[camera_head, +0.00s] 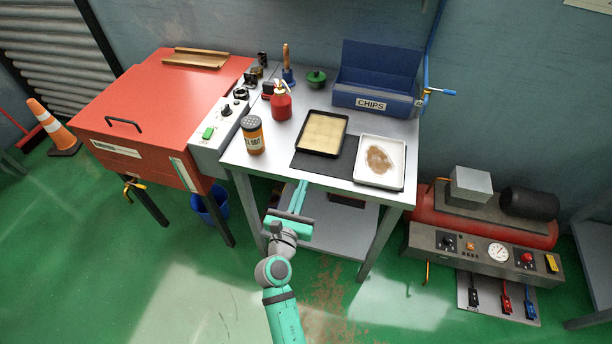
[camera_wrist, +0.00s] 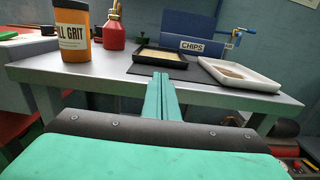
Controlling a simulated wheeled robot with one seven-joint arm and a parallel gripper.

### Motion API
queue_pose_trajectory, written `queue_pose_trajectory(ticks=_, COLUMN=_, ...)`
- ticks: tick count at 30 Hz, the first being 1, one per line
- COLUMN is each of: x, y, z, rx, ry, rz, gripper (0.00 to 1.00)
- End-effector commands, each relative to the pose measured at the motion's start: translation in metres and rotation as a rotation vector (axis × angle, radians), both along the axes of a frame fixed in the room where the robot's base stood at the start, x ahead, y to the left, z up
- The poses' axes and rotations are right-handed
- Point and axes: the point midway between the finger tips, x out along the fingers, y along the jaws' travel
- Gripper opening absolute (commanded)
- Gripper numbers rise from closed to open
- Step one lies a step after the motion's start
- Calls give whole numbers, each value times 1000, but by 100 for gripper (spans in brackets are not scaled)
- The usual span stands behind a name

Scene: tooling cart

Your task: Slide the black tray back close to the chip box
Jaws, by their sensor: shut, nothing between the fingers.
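The black tray (camera_head: 322,150) holds a tan, flat filling and sits on the dark mat on the cart top. In the wrist view the black tray (camera_wrist: 158,62) is seen low, from its near side. The blue chip box (camera_head: 376,78), labelled CHIPS, stands behind it to the right at the back edge; it also shows in the wrist view (camera_wrist: 192,28). A gap of bare cart top lies between them. My gripper (camera_head: 301,187) is shut and empty, in front of the cart's near edge. In the wrist view its fingers (camera_wrist: 162,84) point toward the tray, not touching it.
A white tray (camera_head: 359,174) with brown grit is right of the black tray. The dark mat (camera_head: 310,165) lies under both. An orange grit jar (camera_head: 253,136) and red can (camera_head: 281,104) stand left. A green-topped pot (camera_head: 316,78) stands behind.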

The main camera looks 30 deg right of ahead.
Motion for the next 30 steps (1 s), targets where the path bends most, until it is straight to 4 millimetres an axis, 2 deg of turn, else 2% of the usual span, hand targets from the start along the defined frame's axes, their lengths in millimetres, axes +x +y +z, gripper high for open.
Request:
queue_pose_trajectory(ticks=6, x=-15, y=14, z=0, rx=1, ry=1, rz=-2, gripper=0)
queue_pose_trajectory(ticks=16, x=-16, y=17, z=0, rx=0, ry=0, rz=1, gripper=0)
queue_pose_trajectory(ticks=19, x=-16, y=22, z=-2, rx=11, ry=-4, rz=12, gripper=24)
queue_pose_trajectory(ticks=20, x=-17, y=25, z=-4, rx=22, ry=-9, rz=18, gripper=24)
queue_pose_trajectory(ticks=25, x=-37, y=55, z=-34, rx=215, ry=-98, rz=99, gripper=24)
queue_pose_trajectory(ticks=30, x=-82, y=108, z=-75, rx=611, ry=-265, rz=203, gripper=24)
